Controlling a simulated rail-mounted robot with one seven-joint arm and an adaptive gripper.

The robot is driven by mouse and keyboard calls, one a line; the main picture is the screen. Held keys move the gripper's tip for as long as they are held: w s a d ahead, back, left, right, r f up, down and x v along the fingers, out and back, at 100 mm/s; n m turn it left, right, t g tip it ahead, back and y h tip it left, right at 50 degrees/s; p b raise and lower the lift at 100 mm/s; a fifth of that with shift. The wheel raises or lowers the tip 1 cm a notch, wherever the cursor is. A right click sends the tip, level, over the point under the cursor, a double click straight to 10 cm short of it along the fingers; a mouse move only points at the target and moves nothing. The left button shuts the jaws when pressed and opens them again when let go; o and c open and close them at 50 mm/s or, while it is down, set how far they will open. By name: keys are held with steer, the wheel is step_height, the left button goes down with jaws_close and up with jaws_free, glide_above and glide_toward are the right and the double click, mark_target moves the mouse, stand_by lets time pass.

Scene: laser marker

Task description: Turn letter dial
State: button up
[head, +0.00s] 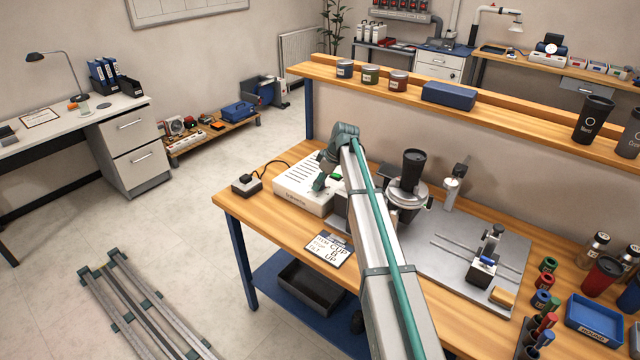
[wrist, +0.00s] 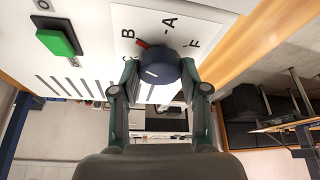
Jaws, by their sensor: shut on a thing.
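The letter dial (wrist: 160,65) is a round dark blue knob on a white panel, with letters around it. Its red pointer lies close to the letter B (wrist: 127,34); A and F are farther right, and another letter beside the left finger is partly hidden. My gripper (wrist: 160,74) has one finger on each side of the knob and is shut on it. In the head view, my gripper (head: 322,182) is at the white control box (head: 290,192) on the bench, and the dial cannot be made out there.
A green button (wrist: 58,42) is on the same panel, left of the dial. A card (head: 328,249) reading CUP, B and UP lies in front of the box. A dark cup (head: 412,170) is on the metal fixture (head: 408,193) right of my arm. A small black box (head: 246,184) with a cable stands left.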

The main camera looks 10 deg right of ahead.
stand_by(0.4)
steer(key=o, duration=1.1)
steer(key=shift+o, duration=0.2)
steer(key=v, duration=1.2)
steer(key=shift+w+r, duration=0.1)
steer(key=shift+r, duration=0.05)
step_height(320, 180, up, 7)
steer(key=p, duration=0.3)
